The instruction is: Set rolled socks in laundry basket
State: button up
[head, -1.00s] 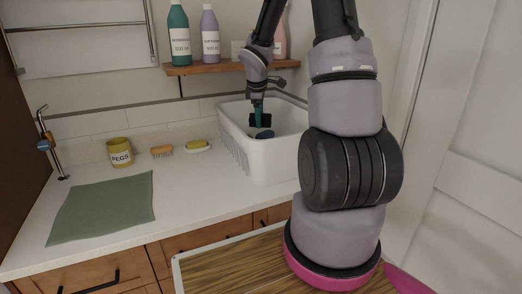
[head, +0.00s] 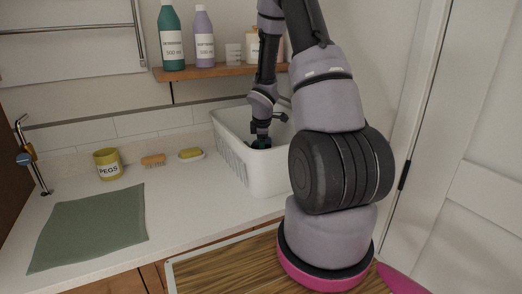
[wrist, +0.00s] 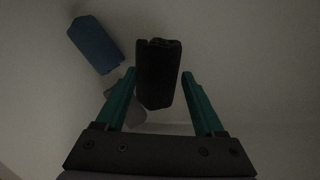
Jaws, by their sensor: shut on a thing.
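The white laundry basket (head: 268,178) stands on the counter, at the centre of the head view. My gripper (head: 262,141) is down inside it, with its tips partly hidden by the basket wall. In the wrist view, my gripper (wrist: 159,90) is shut on a dark, nearly black rolled sock (wrist: 158,72), held between the teal fingers. A blue rolled sock (wrist: 95,44) lies inside the basket, at the upper left of the wrist view. A grey item (wrist: 128,113), perhaps another sock, is partly hidden behind the left finger. The wrist picture is dim.
A wooden shelf (head: 205,72) with several bottles hangs above the basket. A yellow PEGS pot (head: 108,164), a brush (head: 153,160), a soap dish (head: 191,155) and a green cloth (head: 92,226) are on the counter to the left. A tap (head: 32,158) stands far left.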

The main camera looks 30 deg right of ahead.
jog(key=shift+f, duration=0.4)
jog(key=shift+f, duration=0.1)
jog(key=o, duration=1.4)
jog(key=shift+c, duration=0.2)
jog(key=s+a+r+m, duration=0.2)
jog(key=s+r, duration=0.2)
jog(key=r, duration=0.7)
jog(key=s+a+r+m, duration=0.2)
jog(key=s+r+m, duration=0.15)
jog(key=r, duration=0.65)
jog(key=s+a+r+m+t+y, duration=0.1)
jog(key=s+a+r+m, duration=0.4)
jog(key=s, duration=0.4)
jog(key=s+a+r+m+t+y, duration=0.2)
jog(key=s+a+r+m, duration=0.4)
jog(key=s+r, duration=0.4)
jog(key=shift+s+a+m+y, duration=0.15)
jog(key=shift+s+m+y, duration=0.15)
jog(key=shift+m, duration=0.45)
